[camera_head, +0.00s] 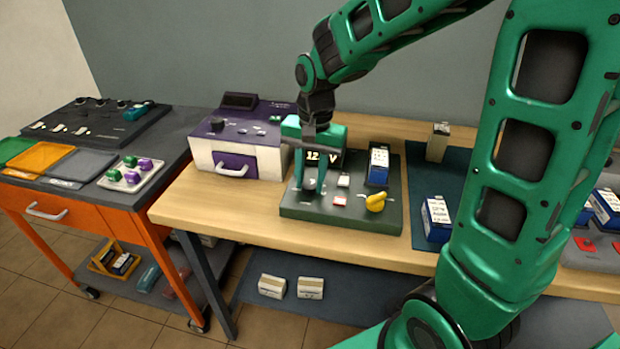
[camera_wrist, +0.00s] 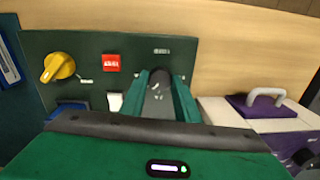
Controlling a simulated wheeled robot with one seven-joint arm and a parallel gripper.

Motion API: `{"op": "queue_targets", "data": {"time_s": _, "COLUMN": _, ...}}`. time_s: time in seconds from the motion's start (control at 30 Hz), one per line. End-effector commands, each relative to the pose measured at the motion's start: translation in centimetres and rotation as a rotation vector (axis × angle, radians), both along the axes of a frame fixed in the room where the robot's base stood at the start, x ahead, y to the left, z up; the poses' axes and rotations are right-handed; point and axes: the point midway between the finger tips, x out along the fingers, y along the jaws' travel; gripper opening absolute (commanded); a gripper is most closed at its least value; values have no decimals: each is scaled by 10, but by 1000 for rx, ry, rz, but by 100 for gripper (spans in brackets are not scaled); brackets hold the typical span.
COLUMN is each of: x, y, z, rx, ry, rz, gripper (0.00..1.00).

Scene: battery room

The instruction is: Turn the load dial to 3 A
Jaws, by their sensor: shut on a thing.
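The green test panel (camera_head: 290,211) lies on the wooden bench. My gripper (camera_head: 311,188) points down at its left part, with its fingers shut on a dark knob. In the wrist view, the knob (camera_wrist: 159,97) sits between my green fingers (camera_wrist: 163,98); I take it to be the load dial. Its pointer and scale marks are too small or covered to read. A display (camera_head: 319,157) behind my fingers shows a voltage starting with 12, partly hidden.
The panel also has a yellow knob (camera_head: 376,202), a red button (camera_head: 339,199), a white switch (camera_head: 343,181) and a blue battery (camera_head: 378,166). A purple and white box (camera_head: 238,155) stands close on the left. Another blue battery (camera_head: 436,219) stands on the mat at right.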

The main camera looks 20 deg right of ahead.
Motion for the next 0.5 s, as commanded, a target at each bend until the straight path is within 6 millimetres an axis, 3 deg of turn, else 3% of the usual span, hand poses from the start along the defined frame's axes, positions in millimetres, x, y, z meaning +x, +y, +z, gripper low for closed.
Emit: {"op": "queue_targets", "data": {"time_s": 0.5, "x": 2, "y": -2, "z": 1, "rx": -1, "ry": -7, "rz": -120, "gripper": 6}}
